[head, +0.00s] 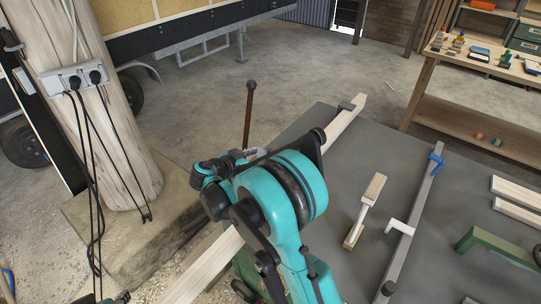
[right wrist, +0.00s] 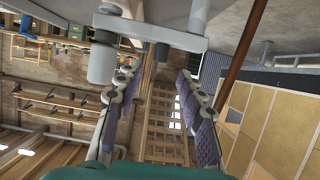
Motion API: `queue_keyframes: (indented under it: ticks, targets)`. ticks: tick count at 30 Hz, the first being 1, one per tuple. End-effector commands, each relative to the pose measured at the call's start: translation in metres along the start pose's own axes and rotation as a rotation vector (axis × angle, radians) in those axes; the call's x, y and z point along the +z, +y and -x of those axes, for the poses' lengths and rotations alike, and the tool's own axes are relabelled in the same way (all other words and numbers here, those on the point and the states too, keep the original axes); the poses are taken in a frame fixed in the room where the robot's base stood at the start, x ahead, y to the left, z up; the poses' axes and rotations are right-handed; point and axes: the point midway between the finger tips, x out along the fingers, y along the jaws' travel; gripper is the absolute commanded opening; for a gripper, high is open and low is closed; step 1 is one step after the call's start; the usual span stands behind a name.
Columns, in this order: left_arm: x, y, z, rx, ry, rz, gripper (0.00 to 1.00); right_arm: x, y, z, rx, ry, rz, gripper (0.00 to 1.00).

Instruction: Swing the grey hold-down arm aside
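The grey hold-down arm (right wrist: 150,32) crosses the top of the right wrist view, with a round post and a cylindrical end hanging from it. In the head view a dark grey part of it (head: 312,145) shows over the long timber (head: 343,118), just behind my teal wrist. My right gripper (right wrist: 158,88) is open, its two purple-padded fingers apart with nothing between them. The bar lies close to the fingertips; contact cannot be told. In the head view my right gripper (head: 232,160) is mostly hidden by its own wrist. My left gripper is not in view.
A brown rod with a dark knob (head: 249,115) stands behind my right gripper. The grey bench (head: 385,165) carries a metal rail (head: 415,215), wood pieces (head: 368,200) and a green bar (head: 495,246). A post with cables (head: 95,120) stands left.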

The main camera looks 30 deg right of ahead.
Motion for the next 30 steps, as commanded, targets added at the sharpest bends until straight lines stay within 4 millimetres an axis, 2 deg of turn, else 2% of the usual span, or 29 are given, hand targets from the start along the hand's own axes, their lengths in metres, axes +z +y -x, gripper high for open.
queue_keyframes:
  ticks: [10,15,26,30]
  targets:
    - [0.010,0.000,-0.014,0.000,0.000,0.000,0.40,0.002,0.001,-0.052,0.005,0.001,-0.004,0.39]
    - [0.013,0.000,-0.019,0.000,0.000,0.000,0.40,0.001,0.000,-0.071,0.003,0.000,-0.003,0.39]
    - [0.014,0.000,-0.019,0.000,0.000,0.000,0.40,0.000,0.000,-0.077,0.000,0.000,-0.002,0.39]
    - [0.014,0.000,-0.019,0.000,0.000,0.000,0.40,0.000,0.000,-0.077,0.001,0.000,-0.002,0.02]
